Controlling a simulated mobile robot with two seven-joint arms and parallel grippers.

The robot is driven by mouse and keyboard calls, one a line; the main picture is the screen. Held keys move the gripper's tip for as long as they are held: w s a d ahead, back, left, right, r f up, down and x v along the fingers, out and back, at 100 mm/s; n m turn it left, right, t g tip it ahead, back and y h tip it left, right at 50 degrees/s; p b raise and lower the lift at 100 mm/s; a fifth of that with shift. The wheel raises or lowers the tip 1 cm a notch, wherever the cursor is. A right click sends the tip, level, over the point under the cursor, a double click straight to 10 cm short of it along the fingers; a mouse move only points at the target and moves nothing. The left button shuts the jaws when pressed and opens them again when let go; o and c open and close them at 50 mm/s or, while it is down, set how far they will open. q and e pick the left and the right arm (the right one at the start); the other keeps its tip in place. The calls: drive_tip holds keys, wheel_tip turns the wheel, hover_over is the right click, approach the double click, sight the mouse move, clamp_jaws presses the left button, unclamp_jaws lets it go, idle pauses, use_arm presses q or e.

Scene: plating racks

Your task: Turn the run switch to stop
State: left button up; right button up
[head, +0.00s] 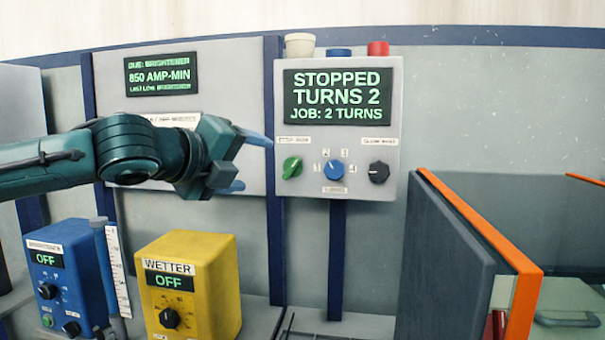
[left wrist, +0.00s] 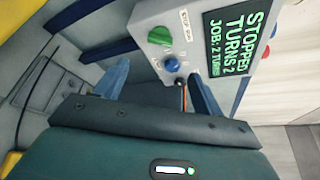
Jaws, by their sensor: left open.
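The run switch is a green knob (head: 292,168) at the left of a grey control box (head: 394,110), under a small label that seems to read stop and run. Its pointer is tilted. The box's screen (head: 338,96) reads "STOPPED, TURNS 2, JOB: 2 TURNS". My left gripper (head: 245,162) is open and empty, left of the green knob and apart from it. In the left wrist view the green knob (left wrist: 160,36) lies beyond the spread fingertips (left wrist: 158,72). My right gripper is not in view.
A blue knob (head: 334,169) and a black knob (head: 379,173) sit right of the green one. A red button (head: 378,48) tops the box. A yellow wetter box (head: 212,260) and a blue brightener box (head: 85,290) stand below my arm. An orange-edged panel (head: 525,290) stands at right.

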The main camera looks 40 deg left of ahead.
sight(288, 168)
use_arm(q)
drive_tip(key=x, duration=0.4)
drive_tip(key=p+x, duration=0.1)
drive_tip(key=x, duration=0.7)
drive_tip(key=shift+w+a+p, duration=0.3)
drive_tip(key=shift+a+p, duration=0.1)
drive_tip(key=shift+c, duration=0.2)
drive_tip(key=c, duration=1)
